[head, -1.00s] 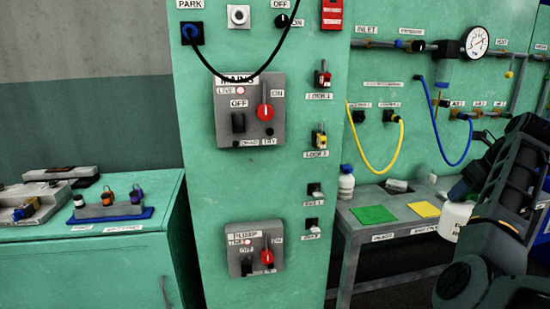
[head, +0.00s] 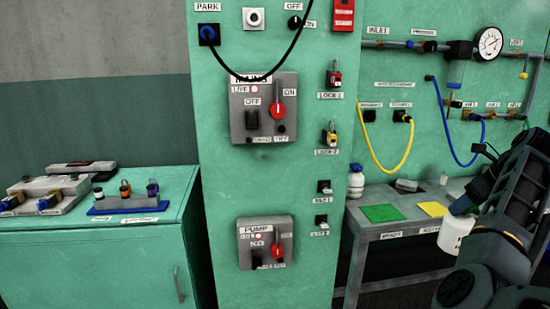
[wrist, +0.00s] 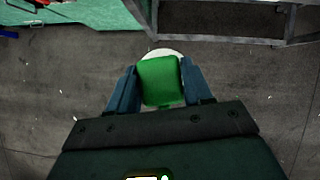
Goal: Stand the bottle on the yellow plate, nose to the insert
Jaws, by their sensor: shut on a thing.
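A white bottle (head: 456,237) is in my gripper (head: 466,204), in the air in front of the bench at the right of the head view. In the wrist view its green top (wrist: 159,80) sits between the two fingers of my gripper (wrist: 160,88), with a white rim behind it over the grey floor. The fingers are shut on the green top. The yellow plate (head: 432,209) lies flat on the bench, just behind and left of the held bottle, with nothing on it. The bottle's nose direction and the insert cannot be made out.
A green plate (head: 382,213) lies left of the yellow one on the grey bench (head: 402,230). A second white bottle with a blue cap (head: 356,182) and a small grey piece (head: 406,185) stand behind. The green cabinet (head: 290,180) bounds the bench's left.

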